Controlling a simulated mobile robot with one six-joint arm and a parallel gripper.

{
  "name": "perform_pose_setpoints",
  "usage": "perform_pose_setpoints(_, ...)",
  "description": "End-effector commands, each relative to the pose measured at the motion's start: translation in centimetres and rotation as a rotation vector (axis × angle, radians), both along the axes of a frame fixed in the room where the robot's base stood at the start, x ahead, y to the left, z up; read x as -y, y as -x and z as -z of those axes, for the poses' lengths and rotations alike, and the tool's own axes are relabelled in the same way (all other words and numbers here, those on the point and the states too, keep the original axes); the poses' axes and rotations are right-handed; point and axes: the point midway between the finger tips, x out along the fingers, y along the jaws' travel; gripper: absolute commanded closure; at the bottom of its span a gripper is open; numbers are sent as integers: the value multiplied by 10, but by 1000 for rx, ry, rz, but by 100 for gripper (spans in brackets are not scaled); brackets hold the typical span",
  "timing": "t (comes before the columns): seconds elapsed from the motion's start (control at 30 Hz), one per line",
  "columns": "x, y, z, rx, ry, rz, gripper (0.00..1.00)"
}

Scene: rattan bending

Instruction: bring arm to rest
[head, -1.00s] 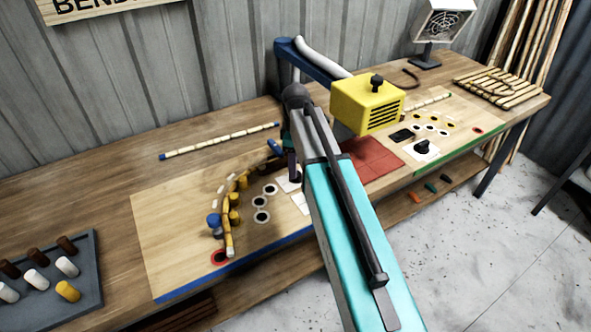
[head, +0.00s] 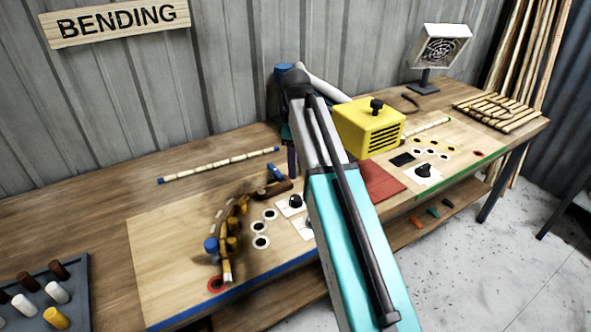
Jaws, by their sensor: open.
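My turquoise and grey arm reaches from the bottom right over the bench and covers part of the board. Its far end is by a dark joint near the back wall. My gripper's fingers cannot be made out; they are hidden behind my arm. A curved rattan strip (head: 227,265) stands along yellow pegs on the left board (head: 165,250), with a blue knob (head: 211,245) by its near end. A blue-handled piece (head: 277,172) is near its far end, partly in shadow. I see nothing held.
The wooden bench (head: 95,195) carries a yellow box (head: 368,127), a straight rattan strip (head: 215,166), a peg tray (head: 83,300), a red mat (head: 379,182) and a fan-like unit (head: 440,45). A rattan rack (head: 497,110) lies at the far right. The grey floor at right is clear.

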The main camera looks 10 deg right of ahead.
Motion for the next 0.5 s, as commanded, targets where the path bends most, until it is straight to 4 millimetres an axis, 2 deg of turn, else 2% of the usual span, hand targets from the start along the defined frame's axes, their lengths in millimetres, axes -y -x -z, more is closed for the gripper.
perform_pose_setpoints(0.5, 0, 0, -5, 0, 0, 0, 51)
